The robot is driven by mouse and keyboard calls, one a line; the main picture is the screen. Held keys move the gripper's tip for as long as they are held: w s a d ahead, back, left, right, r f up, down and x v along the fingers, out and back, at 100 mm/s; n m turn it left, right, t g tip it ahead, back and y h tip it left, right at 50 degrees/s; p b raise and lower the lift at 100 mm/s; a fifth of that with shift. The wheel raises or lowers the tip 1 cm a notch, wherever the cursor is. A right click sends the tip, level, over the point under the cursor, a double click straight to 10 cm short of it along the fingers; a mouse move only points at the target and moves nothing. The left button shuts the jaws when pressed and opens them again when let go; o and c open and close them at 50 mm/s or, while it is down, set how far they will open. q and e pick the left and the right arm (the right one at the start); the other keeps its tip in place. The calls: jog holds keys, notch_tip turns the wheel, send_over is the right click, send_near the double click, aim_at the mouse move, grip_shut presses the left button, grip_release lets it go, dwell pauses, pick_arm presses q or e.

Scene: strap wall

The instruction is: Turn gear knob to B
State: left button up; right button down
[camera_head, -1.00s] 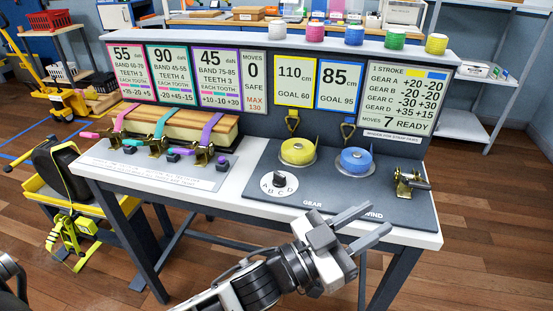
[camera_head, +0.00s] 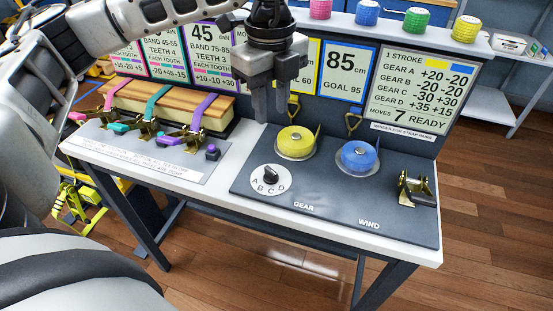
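The gear knob (camera_head: 270,174) is a small black knob on a white round dial (camera_head: 255,176) lettered A, B, C, D along its front edge. It stands at the left of the dark panel, behind the word GEAR. I cannot tell which letter it points at. My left gripper (camera_head: 272,116) points down above the back of the panel, above and behind the knob and apart from it. Its two fingers are spread with a gap between them, and nothing shows between them. My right gripper is out of view.
A yellow spool (camera_head: 296,141) and a blue spool (camera_head: 360,157) stand right of the knob. A brass ratchet (camera_head: 417,188) is at the panel's right. Strapped wooden blocks (camera_head: 170,104) and buckles are at the left. Upright sign boards (camera_head: 408,90) line the back.

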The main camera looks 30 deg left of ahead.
aim_at(272, 171)
pick_arm(q)
notch_tip(272, 171, down, 16)
jog(key=shift+r+p, duration=0.2)
jog(key=shift+p, duration=0.6)
grip_shut()
